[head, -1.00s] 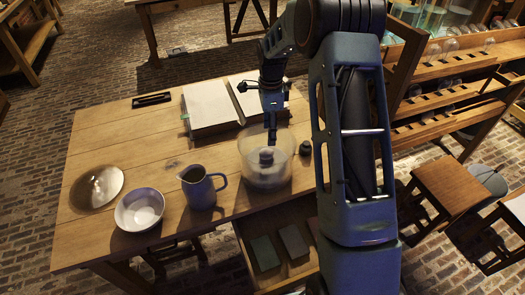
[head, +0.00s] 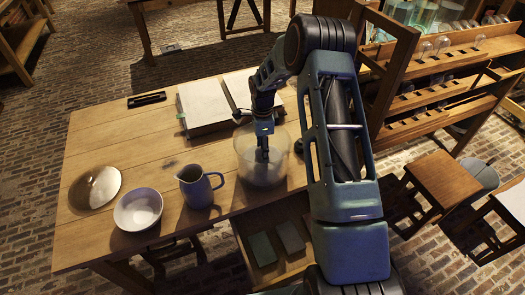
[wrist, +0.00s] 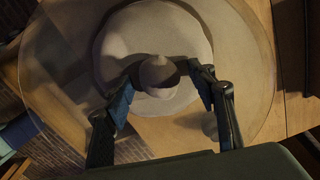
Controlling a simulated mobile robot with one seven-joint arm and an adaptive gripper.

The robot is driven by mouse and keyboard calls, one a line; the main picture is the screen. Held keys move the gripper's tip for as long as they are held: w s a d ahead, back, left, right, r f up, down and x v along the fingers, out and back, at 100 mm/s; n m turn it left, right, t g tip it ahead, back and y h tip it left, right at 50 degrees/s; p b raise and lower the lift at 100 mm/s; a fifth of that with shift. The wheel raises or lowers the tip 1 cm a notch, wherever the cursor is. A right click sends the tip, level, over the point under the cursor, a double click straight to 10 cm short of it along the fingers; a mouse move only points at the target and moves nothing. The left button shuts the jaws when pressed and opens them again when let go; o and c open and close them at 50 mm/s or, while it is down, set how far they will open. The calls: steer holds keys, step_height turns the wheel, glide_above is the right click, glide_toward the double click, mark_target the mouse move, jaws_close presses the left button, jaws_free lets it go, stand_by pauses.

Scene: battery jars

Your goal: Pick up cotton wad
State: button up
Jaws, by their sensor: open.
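A wide clear glass jar (head: 278,172) stands near the right front of the wooden table. My gripper (head: 262,156) reaches down into its mouth from above. In the wrist view, a small rounded pale lump (wrist: 158,73) sits on a broad pale round piece (wrist: 122,40) inside the jar. The lump may be the cotton wad; its material is hard to tell. My gripper (wrist: 165,80) is open, with one dark finger on each side of the lump. The fingers are close to it, and contact is unclear. In the head view, my gripper hides the lump.
An open book (head: 206,105) lies behind the jar. A small dark object (head: 299,146) is at its right. An open drawer (head: 262,279) juts out in front.

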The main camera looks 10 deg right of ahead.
steer(key=shift+c, duration=0.2)
steer(key=c, duration=0.8)
steer(key=shift+c, duration=0.2)
steer(key=shift+r, duration=0.5)
step_height(320, 180, up, 2)
steer(key=shift+w+r+b, duration=0.1)
steer(key=shift+r+b, duration=0.1)
steer(key=shift+b, duration=0.1)
steer(key=s+r+b, duration=0.3)
steer(key=s+r, duration=0.6)
steer(key=s, duration=0.5)
steer(key=shift+a+r, duration=0.3)
steer(key=shift+a, duration=0.05)
